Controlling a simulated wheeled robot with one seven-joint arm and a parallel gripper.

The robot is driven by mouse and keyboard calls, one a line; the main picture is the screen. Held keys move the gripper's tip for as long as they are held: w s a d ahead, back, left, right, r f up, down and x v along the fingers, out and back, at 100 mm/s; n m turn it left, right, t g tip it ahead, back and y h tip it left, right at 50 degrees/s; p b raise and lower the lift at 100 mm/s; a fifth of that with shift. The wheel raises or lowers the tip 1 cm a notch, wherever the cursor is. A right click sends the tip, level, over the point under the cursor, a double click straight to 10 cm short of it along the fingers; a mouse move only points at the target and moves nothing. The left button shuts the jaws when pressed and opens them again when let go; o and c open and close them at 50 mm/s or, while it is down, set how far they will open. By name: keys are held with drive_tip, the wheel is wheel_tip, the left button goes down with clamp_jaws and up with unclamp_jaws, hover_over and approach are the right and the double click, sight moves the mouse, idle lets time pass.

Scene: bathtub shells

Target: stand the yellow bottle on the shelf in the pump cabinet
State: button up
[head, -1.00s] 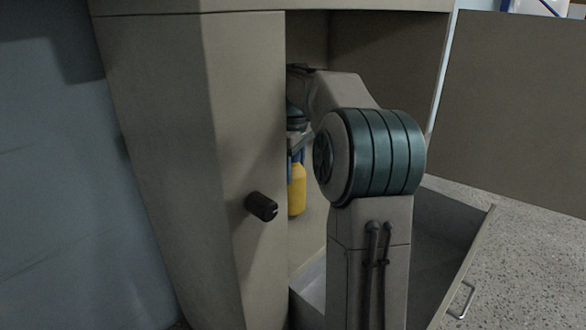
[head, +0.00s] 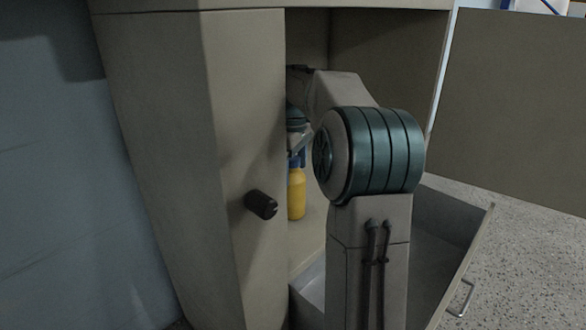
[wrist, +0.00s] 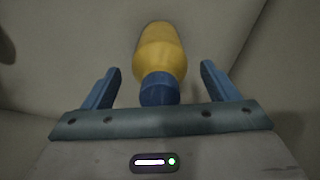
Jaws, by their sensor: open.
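The yellow bottle (head: 297,195) with a blue cap stands upright on the shelf (head: 311,228) inside the cabinet, seen through the gap beside the cabinet's left door. My gripper (head: 297,158) is above it, at the height of its cap, partly hidden by the door edge and my arm. In the wrist view the bottle (wrist: 160,52) lies between the fingers of my gripper (wrist: 160,68). The fingers are open, with a clear gap on both sides of the blue cap (wrist: 159,90).
The left cabinet door (head: 240,120) with a dark knob (head: 262,206) stands close to my arm's left. An open drawer (head: 455,225) with a metal handle is below at right. A flat panel (head: 515,110) stands at the far right. Speckled floor is clear at lower right.

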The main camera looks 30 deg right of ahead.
wheel_tip(320, 180, up, 8)
drive_tip(key=p, duration=0.4)
drive_tip(key=shift+r, duration=0.1)
drive_tip(key=shift+a, duration=0.15)
